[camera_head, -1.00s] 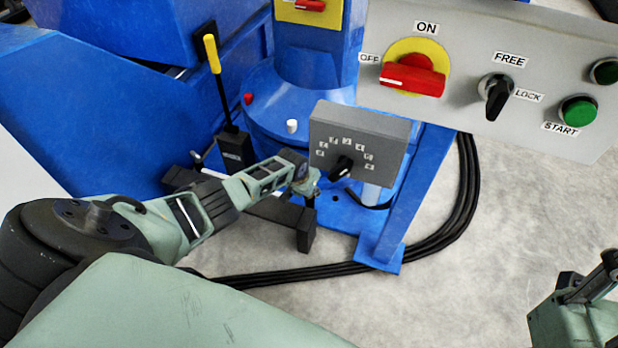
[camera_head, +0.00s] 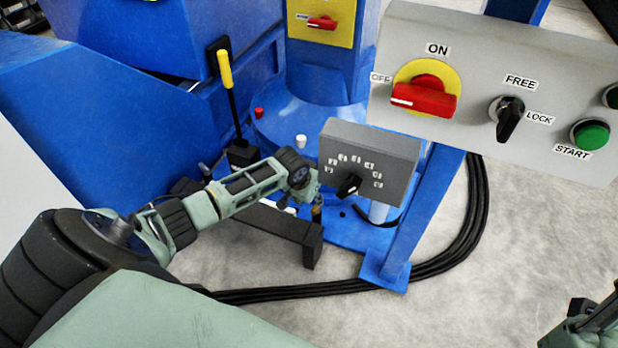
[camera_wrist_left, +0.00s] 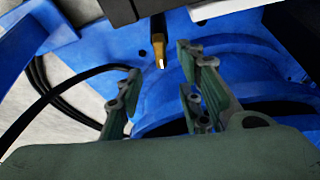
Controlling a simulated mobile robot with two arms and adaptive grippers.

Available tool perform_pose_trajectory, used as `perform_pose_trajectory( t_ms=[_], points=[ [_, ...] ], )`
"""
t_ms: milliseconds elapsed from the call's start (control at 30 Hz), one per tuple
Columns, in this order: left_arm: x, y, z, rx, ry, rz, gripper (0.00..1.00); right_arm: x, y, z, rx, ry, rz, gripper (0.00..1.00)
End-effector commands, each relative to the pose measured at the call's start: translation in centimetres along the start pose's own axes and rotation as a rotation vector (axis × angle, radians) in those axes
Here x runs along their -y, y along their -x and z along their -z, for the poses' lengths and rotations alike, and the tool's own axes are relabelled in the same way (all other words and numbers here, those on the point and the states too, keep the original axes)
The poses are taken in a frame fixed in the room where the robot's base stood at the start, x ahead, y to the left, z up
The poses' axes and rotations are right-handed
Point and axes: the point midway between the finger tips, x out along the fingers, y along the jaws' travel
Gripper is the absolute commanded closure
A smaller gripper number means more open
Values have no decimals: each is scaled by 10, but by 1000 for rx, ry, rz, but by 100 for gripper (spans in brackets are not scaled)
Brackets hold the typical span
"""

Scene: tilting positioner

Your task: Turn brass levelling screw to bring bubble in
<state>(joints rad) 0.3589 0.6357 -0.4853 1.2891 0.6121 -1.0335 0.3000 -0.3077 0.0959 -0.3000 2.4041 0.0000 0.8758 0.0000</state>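The brass levelling screw (camera_wrist_left: 158,48) hangs down at the top middle of the left wrist view, its lower end bare. It shows as a small brass piece (camera_head: 317,210) in the head view, beside my left gripper (camera_head: 305,192). In the left wrist view my left gripper (camera_wrist_left: 163,80) is open, with a gap between its fingers. The screw's tip is in line with that gap; I see no contact. No bubble can be made out in either view.
A dark bar (camera_head: 270,220) with a downturned end lies beside the screw. A grey dial box (camera_head: 393,160) is close right of my left gripper. A yellow-handled lever (camera_head: 225,70) stands behind. A grey control panel (camera_head: 470,60) is at the upper right. Black cables (camera_head: 470,225) cross the floor.

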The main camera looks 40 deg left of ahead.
Motion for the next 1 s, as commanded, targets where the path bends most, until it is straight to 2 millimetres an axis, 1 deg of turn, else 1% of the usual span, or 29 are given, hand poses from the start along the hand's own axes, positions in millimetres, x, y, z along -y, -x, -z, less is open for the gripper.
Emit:
perform_pose_trajectory(
  t_ms=[33,100,300,1000],
  points=[
    [1,7,1,-2,-1,0,66,0,0,0,0,0,0,66],
    [1,14,0,-1,0,0,66,0,0,0,0,0,0,66],
    [0,25,0,0,0,0,66,0,0,0,0,0,0,66],
    [0,26,0,1,0,0,66,0,0,0,0,0,0,66]
  ],
)
